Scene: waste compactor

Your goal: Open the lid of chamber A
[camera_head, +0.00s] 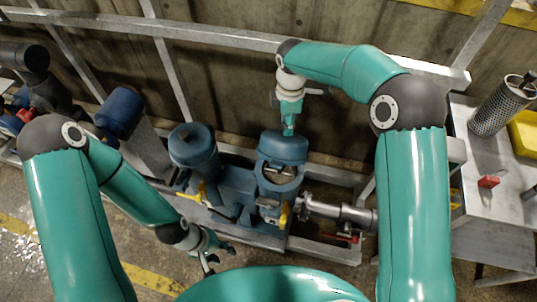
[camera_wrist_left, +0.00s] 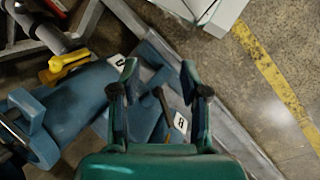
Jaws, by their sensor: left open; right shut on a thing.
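Two blue chambers stand side by side in the head view. The right chamber (camera_head: 278,187) has its round mouth showing, with its blue lid (camera_head: 283,147) tilted up behind the mouth. The left chamber (camera_head: 195,160) has its lid down over the top. No letter is readable on either in the head view. My right gripper (camera_head: 288,129) is shut at the top of the raised lid; its fingertips and the part it grips are hard to make out. My left gripper (camera_head: 220,258) is open and empty, low in front of the chambers; its spread fingers show in the left wrist view (camera_wrist_left: 158,68).
Yellow handles (camera_head: 284,214) are at the chamber fronts. The left wrist view shows two white labels, one reading B (camera_wrist_left: 180,122). A metal pipe (camera_head: 345,213) runs right. A grey bench (camera_head: 490,235) bears a mesh cylinder (camera_head: 497,108) and a red item (camera_head: 488,182).

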